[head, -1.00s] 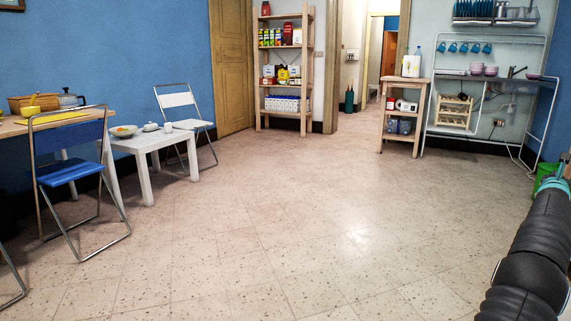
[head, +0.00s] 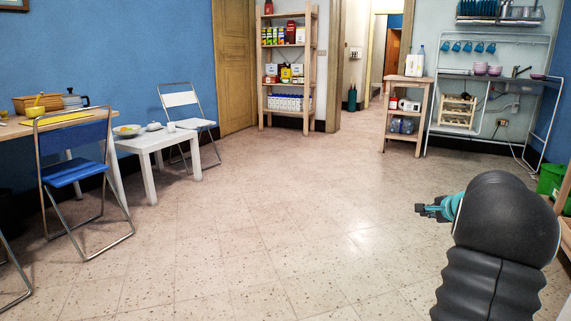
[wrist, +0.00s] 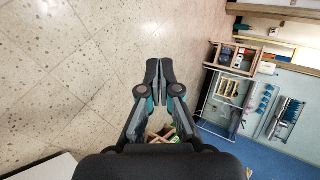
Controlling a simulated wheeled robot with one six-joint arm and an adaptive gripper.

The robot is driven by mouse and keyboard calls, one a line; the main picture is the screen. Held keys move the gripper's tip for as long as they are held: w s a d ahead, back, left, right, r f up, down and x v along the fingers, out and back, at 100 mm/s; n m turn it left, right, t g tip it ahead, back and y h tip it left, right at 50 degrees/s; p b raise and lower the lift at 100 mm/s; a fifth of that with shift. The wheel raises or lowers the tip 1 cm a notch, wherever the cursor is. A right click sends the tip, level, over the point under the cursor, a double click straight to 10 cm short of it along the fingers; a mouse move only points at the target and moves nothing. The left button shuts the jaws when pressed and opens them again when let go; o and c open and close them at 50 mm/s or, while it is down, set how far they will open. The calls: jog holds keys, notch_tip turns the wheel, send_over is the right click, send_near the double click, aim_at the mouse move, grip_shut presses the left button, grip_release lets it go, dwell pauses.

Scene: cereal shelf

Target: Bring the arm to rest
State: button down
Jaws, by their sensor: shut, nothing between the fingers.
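My gripper (head: 420,209) shows in the head view at the right, at the end of my thick black arm, with teal parts near the wrist. It points left over open floor. In the wrist view my gripper (wrist: 159,68) has its two dark fingers together, with nothing between the tips. The fingers touch no object.
A wooden shelf (head: 260,75) with boxes stands at the back. A small wooden cart (head: 411,138) and a metal kitchen rack (head: 440,133) stand at back right. A green bin (head: 550,180) is at right. A blue chair (head: 70,172) and white table (head: 150,142) are left. The middle floor is clear.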

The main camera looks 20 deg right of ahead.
jog(key=s+a+r+n+g+y+p, duration=0.1)
jog(key=s+a+n+g+y, duration=0.25)
jog(key=a, duration=0.95)
jog(key=s+a+n+g+p, duration=0.15)
jog(key=s+a+n, duration=0.4)
jog(key=a, duration=0.75)
jog(key=s+a+r+n+g+h+p, duration=0.3)
jog(key=s+a+n, duration=0.6)
jog(key=s+a, duration=0.85)
jog(key=s+a+r+n+t+y+p, duration=0.1)
jog(key=s+a+r+n+t+p, duration=0.1)
jog(key=a+r, duration=0.3)
jog(key=shift+s+a+r+n+t+y+p, duration=0.35)
jog(key=shift+s+a+n, duration=0.15)
jog(key=shift+a, duration=0.15)
